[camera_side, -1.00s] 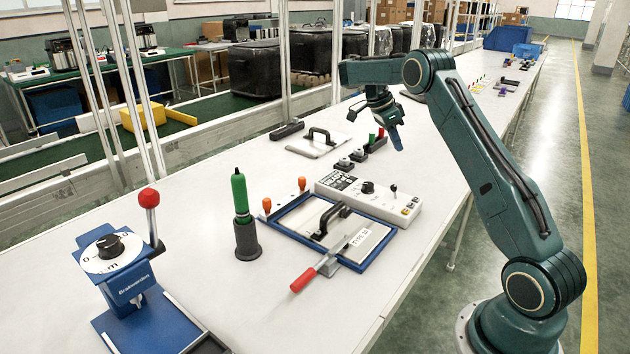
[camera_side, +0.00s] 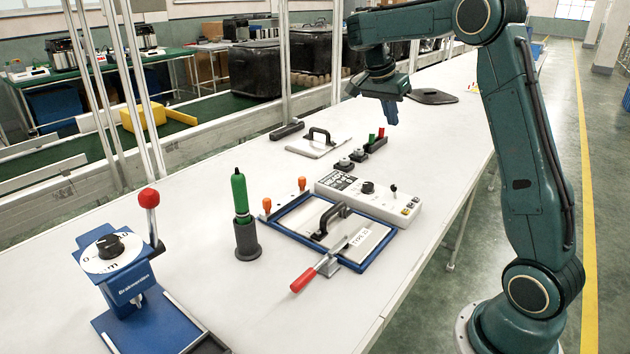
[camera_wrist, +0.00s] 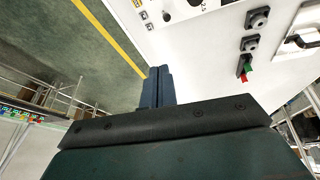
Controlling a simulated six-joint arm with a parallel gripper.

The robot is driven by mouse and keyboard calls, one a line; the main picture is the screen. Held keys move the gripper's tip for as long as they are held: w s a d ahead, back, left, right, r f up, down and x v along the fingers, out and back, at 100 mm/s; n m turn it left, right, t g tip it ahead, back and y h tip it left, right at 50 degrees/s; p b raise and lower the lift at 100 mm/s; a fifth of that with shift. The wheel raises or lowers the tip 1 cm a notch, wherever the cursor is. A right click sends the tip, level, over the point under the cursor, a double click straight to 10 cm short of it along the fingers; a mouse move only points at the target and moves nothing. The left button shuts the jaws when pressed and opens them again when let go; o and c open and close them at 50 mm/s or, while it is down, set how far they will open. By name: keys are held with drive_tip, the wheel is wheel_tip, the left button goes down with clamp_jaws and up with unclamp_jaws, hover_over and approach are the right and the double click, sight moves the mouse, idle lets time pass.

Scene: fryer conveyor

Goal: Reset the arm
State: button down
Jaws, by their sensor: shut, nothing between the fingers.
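My gripper (camera_side: 391,112) is raised above the far part of the white table in the side view, its fingers pointing down. In the wrist view the blue fingers of my gripper (camera_wrist: 157,84) lie together, shut and empty. It touches nothing. Below and in front of it in the side view stand a small holder with green and red pieces (camera_side: 376,140) and two dark knobs (camera_side: 351,159).
The white table (camera_side: 200,205) holds a control box (camera_side: 375,196), a blue-framed fixture (camera_side: 368,262), a red-handled lever (camera_side: 304,279), a green-topped tool (camera_side: 241,200), a lidded plate (camera_side: 318,144) and a blue dial press (camera_side: 121,270). Air around my gripper is clear.

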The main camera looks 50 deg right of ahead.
drive_tip(key=s+a+r+n+t, duration=0.25)
drive_tip(key=a+r+n, duration=0.2)
drive_tip(key=a, duration=0.25)
drive_tip(key=s+a+f+n+t+y, duration=0.2)
drive_tip(key=s+a+n, duration=0.5)
drive_tip(key=s+a, duration=0.2)
drive_tip(key=s+a+f+n+t+y, duration=0.2)
drive_tip(key=s+a+n+t, duration=0.1)
drive_tip(key=s+a+n, duration=0.5)
drive_tip(key=s+a, duration=0.1)
drive_tip(key=a, duration=0.2)
drive_tip(key=shift+a+f, duration=0.2)
drive_tip(key=shift+f, duration=0.1)
drive_tip(key=shift+w, duration=0.1)
